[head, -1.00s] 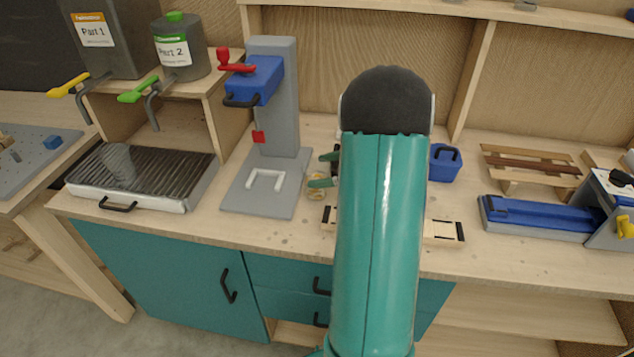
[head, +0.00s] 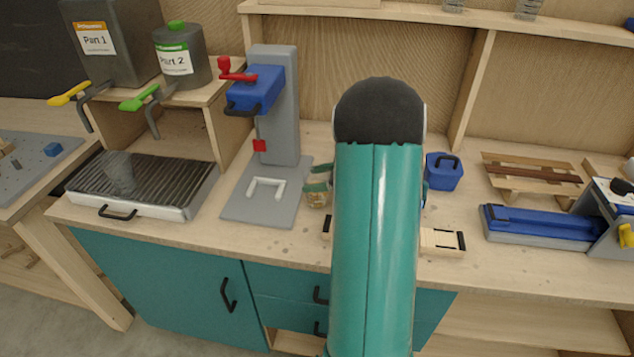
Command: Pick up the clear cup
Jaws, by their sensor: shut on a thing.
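A small see-through cup (head: 317,200), tinted by the wood behind it, shows at the worktop just right of the grey press base. My gripper (head: 317,180) has teal fingers that close on this cup from above and the side. My teal arm hides the rest of the gripper and may hide part of the hold. Whether the cup's bottom touches the worktop is hard to tell. A second see-through, greyish cup shape (head: 120,172) stands on the ribbed drip tray at the left.
The grey press (head: 275,110) with a red lever stands close left of my gripper. A blue box (head: 443,172), a slatted wooden rack (head: 530,175) and a blue fixture (head: 540,224) are to the right. Dispensers (head: 180,60) stand at the upper left.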

